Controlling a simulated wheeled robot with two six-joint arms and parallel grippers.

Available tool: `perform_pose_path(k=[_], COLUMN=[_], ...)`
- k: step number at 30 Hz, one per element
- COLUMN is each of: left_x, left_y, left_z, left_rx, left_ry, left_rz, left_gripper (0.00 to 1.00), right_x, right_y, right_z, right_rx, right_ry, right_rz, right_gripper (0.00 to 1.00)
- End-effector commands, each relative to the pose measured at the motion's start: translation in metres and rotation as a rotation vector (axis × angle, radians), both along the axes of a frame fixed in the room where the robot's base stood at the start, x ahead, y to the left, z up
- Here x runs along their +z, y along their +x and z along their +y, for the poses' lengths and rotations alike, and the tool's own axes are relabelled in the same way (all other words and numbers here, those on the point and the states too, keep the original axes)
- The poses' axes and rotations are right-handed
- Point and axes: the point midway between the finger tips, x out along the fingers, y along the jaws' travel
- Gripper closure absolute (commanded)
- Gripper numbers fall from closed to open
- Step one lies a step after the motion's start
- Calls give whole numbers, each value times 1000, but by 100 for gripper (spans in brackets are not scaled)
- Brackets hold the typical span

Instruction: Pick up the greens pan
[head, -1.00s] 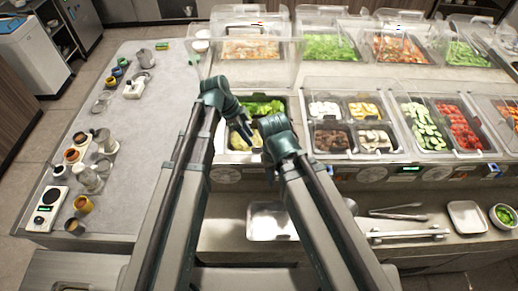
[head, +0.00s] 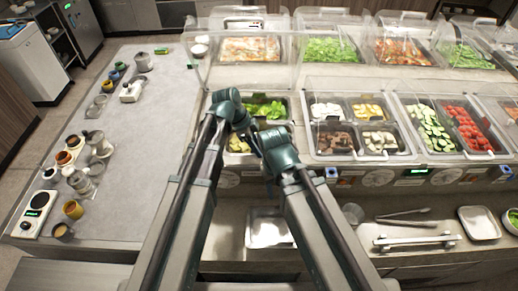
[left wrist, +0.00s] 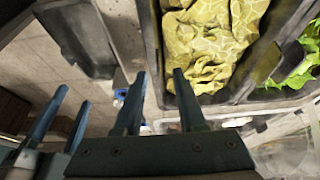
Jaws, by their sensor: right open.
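The pan of bright leafy greens (head: 265,107) sits in the near counter behind my grippers. Its greens also show at the right edge of the left wrist view (left wrist: 303,62). In front of it is a section of pale yellow-green leaves (head: 238,145), large in the left wrist view (left wrist: 212,45). My left gripper (head: 252,136) is low over these front sections. In the left wrist view it (left wrist: 160,73) is open, its fingers spread near the pan's left wall; contact cannot be told. My right gripper (head: 264,146) is open close beside it, its tips partly hidden.
Pans of mushrooms and other fillings (head: 352,144) and of cucumber and tomato (head: 425,125) lie right. Clear guards (head: 345,95) stand behind. An empty metal tray (head: 268,230) lies on the lower front shelf. The left counter (head: 150,130) has free room in its middle.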

Motion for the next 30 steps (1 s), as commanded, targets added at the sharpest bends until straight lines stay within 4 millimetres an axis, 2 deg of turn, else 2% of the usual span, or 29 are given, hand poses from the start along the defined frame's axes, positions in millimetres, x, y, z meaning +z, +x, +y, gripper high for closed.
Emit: perform_pose_path(k=[4,9,11,30], left_x=[1,1,1,1], left_y=[0,0,0,0], left_z=[0,0,0,0], left_rx=[0,0,0,0], left_ry=[0,0,0,0], left_rz=[0,0,0,0], left_gripper=[62,92,100,100], right_x=[1,1,1,1], right_y=[0,0,0,0], right_z=[0,0,0,0], right_rx=[0,0,0,0], right_ry=[0,0,0,0], right_rz=[0,0,0,0], right_gripper=[50,50,50,50])
